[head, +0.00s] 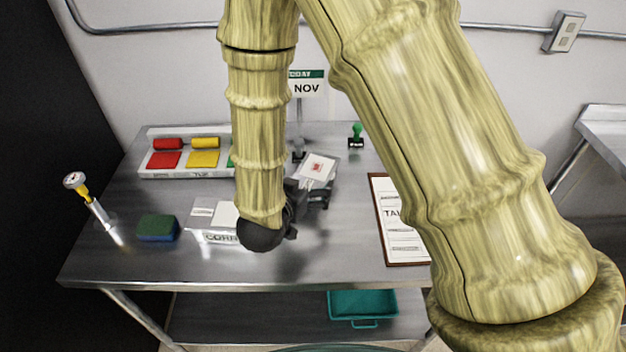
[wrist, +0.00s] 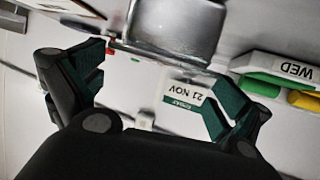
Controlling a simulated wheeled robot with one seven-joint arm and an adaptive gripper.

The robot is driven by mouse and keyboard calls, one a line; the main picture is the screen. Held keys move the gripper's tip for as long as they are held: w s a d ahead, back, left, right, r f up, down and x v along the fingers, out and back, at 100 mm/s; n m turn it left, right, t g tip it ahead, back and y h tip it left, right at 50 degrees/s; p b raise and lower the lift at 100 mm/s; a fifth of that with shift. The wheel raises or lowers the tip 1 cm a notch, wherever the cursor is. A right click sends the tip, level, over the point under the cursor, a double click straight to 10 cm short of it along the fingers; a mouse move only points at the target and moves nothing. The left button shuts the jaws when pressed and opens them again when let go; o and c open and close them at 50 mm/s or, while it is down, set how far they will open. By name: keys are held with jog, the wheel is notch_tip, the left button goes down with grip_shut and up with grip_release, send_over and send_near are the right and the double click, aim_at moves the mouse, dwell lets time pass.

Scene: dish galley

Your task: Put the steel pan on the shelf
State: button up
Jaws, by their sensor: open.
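My gripper (head: 312,196) is above the middle of the steel table (head: 345,262), partly hidden behind my arm in the head view. In the wrist view my gripper (wrist: 156,82) has its two fingers wide apart with nothing held between them. A shiny steel form with a rounded corner (wrist: 178,22) lies beyond the fingers at the top of the wrist view. It may be the steel pan, but it is cut off by the frame edge. I cannot make out the pan in the head view. The table's lower shelf (head: 235,312) shows below the tabletop.
A teal bin (head: 362,305) is on the lower shelf. On the tabletop are a tray of coloured blocks (head: 190,173), a sponge (head: 158,228), a thermometer (head: 90,200), a labelled card box (head: 222,237), a green stamp (head: 356,136) and a clipboard (head: 405,250). A date sign (head: 307,88) stands behind.

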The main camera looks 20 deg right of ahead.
aim_at(314, 173)
jog(key=shift+d+r, duration=0.2)
jog(key=shift+d, duration=0.1)
jog(key=shift+w+d+p, duration=0.25)
jog(key=shift+w+p, duration=0.05)
jog(key=shift+p, duration=0.15)
jog(key=x, duration=0.3)
jog(key=shift+w+a+f+p, duration=0.1)
jog(key=shift+a+p, duration=0.15)
jog(key=shift+p, duration=0.1)
jog(key=shift+w+d+f, duration=0.1)
jog(key=shift+w+d, duration=0.1)
jog(key=shift+d, duration=0.05)
jog(key=shift+s, duration=0.1)
jog(key=c, duration=1.3)
jog(key=shift+c, duration=1)
